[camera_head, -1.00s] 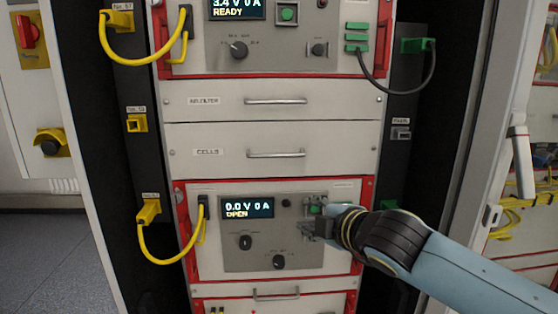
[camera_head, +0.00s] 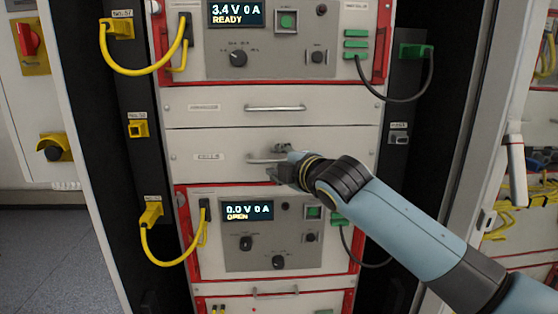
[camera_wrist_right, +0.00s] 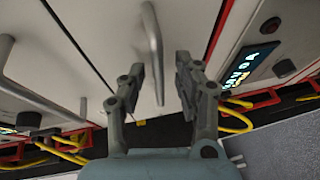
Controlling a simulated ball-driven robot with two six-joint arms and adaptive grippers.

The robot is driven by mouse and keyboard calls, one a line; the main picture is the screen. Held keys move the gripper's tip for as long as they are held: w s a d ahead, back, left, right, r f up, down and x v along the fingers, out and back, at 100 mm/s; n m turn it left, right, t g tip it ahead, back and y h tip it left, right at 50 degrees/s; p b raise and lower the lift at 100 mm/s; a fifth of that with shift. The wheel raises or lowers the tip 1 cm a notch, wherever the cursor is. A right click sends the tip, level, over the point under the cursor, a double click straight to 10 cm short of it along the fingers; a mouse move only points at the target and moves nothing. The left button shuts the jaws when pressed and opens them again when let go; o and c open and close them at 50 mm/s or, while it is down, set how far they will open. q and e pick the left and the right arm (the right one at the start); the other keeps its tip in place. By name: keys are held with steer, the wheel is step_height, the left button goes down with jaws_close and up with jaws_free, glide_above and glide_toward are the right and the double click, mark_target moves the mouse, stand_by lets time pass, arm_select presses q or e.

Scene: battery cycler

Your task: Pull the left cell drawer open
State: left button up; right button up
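The white CELLS drawer (camera_head: 215,142) is closed, flush with the rack front, between the air-filter panel and the lower cycler unit. Its metal bar handle (camera_head: 256,160) is partly hidden by my right gripper (camera_head: 279,162), which is at the handle's right part. In the right wrist view my right gripper (camera_wrist_right: 158,70) is open. Its two fingers are apart, and the handle (camera_wrist_right: 153,40) runs in front of and between the fingertips. Whether a finger touches the bar is unclear. My left gripper is not in view.
The air-filter panel (camera_head: 215,107) with its handle (camera_head: 275,108) is above. The lower cycler display (camera_head: 247,211) reads 0.0 V 0 A OPEN. Yellow cables (camera_head: 168,260) hang at the left. A green-plugged black cable (camera_head: 412,98) hangs at the right.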

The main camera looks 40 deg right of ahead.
jaws_close()
stand_by(0.6)
